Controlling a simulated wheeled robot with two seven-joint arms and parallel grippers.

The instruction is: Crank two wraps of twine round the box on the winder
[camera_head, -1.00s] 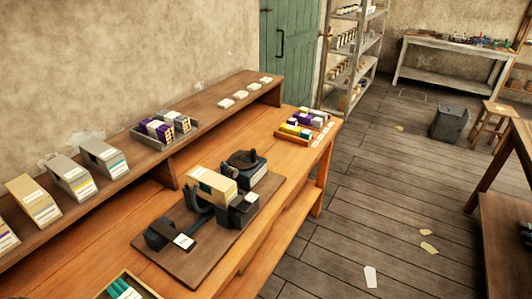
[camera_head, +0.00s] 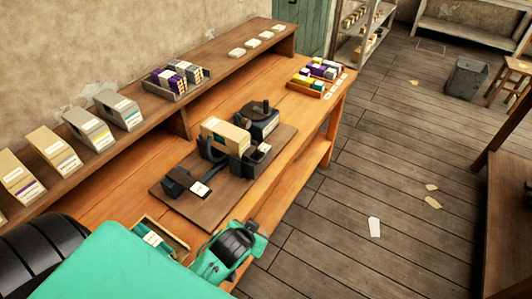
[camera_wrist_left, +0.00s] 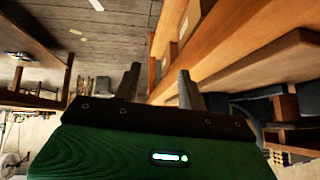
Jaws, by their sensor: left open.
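The tan box (camera_head: 226,137) with a white top label sits in the dark winder (camera_head: 213,154) on a brown board. A dark block with a round top and an upright knob (camera_head: 266,105) stands behind the box, perhaps the crank. I cannot make out any twine. My left arm enters the head view at the lower left, in front of the winder; its fingertips cannot be made out there. In the left wrist view my left gripper (camera_wrist_left: 158,80) has its two fingers apart with nothing between them. My right gripper is not in view.
A tray of purple and grey boxes (camera_head: 176,78) and several tan and grey cartons stand on the raised shelf. A tray of coloured boxes (camera_head: 312,81) is at the bench's far end. A small green-item tray (camera_head: 152,233) is partly behind my arm.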

